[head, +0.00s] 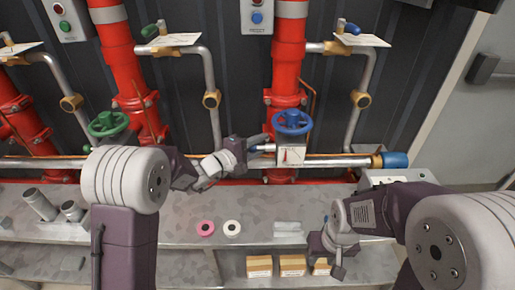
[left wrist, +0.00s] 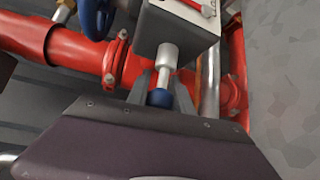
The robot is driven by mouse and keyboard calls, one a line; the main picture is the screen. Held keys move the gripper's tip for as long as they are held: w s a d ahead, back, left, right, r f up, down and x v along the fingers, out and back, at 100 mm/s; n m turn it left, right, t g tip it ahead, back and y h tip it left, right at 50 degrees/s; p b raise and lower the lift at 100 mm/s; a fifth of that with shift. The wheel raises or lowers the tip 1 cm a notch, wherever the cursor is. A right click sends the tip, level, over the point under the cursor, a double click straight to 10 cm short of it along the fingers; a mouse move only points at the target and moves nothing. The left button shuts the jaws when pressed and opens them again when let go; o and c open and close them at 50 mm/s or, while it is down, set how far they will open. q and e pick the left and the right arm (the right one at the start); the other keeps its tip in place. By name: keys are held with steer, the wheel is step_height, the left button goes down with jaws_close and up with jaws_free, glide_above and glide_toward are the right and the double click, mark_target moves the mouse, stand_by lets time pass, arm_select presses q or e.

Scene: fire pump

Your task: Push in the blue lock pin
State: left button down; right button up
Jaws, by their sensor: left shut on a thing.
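The blue lock pin has a blue knob (left wrist: 158,97) on a pale shaft that enters a silver collar on the grey box (left wrist: 178,28). In the head view, the box with a gauge face (head: 291,154) sits just below the blue handwheel (head: 292,122). My left gripper (left wrist: 160,92) is shut on the blue knob, one finger on each side. In the head view, the left gripper (head: 256,145) reaches the box from the left and mostly hides the pin. My right gripper (head: 325,257) hangs low over the shelf's front, away from the pin; its finger gap is unclear.
Red vertical pipes and a green handwheel (head: 108,123) stand behind my left arm. A horizontal silver pipe with a blue end cap (head: 395,160) runs behind the box. A pink ring (head: 205,228) and a white ring (head: 232,228) lie on the grey shelf. Small cartons (head: 292,265) sit below.

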arm_select(q)
steer(key=c, duration=1.4)
jaws_free()
steer(key=shift+d, duration=0.1)
steer(key=shift+o, duration=1.4)
steer(key=shift+d, duration=0.1)
steer(key=v, duration=0.9)
